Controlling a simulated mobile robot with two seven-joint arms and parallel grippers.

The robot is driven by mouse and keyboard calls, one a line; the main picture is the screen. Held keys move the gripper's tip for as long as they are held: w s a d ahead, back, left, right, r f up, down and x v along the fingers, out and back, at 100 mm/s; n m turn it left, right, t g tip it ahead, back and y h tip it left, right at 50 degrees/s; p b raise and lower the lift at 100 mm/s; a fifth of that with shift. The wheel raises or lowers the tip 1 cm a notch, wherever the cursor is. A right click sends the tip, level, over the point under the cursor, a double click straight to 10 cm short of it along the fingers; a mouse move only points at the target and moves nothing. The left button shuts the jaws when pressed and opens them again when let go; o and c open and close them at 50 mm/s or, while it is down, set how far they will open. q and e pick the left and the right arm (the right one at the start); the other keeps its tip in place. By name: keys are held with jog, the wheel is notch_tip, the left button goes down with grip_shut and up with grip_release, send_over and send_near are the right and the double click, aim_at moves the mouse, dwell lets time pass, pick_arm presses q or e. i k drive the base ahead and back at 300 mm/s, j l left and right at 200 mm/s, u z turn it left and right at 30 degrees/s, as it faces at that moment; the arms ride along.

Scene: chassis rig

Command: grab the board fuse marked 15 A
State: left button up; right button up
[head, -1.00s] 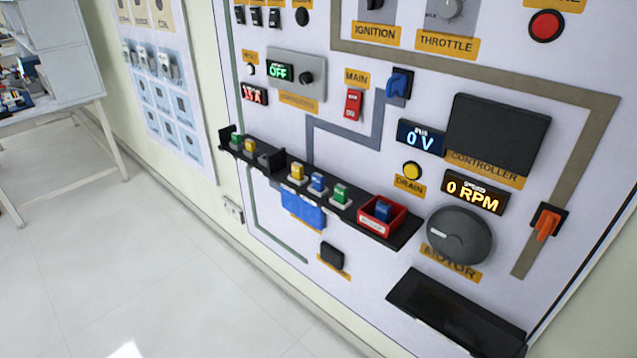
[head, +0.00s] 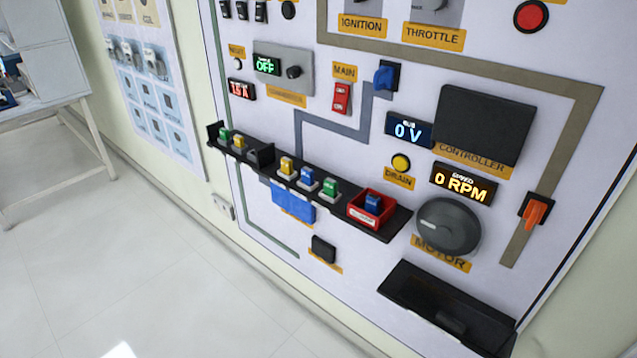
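A black shelf (head: 334,213) juts from the panel and carries several small coloured fuses. At its left end are a green fuse (head: 224,136) and a yellow fuse (head: 239,142). In its middle stand a yellow fuse (head: 287,166), a blue fuse (head: 306,176) and a green fuse (head: 330,187), each on a pale base. Another blue fuse (head: 373,204) sits in a red holder (head: 361,215) at the right end. The markings on the fuses are too small to read, so I cannot tell which says 15 A. Neither gripper is clearly in view.
A black tray (head: 405,287) sits low on the panel, with a dark shape (head: 451,322) in it that I cannot identify. A motor knob (head: 448,226), red switch (head: 342,98) and displays surround the shelf. The floor at left is clear; a white table (head: 50,110) stands beyond.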

aim_at(308, 174)
jog(key=i+j+z, duration=0.1)
jog(key=i+j, duration=0.5)
jog(key=j, duration=0.25)
jog(key=i+j+z, duration=0.15)
jog(key=i+j, duration=0.15)
jog(key=j, duration=0.1)
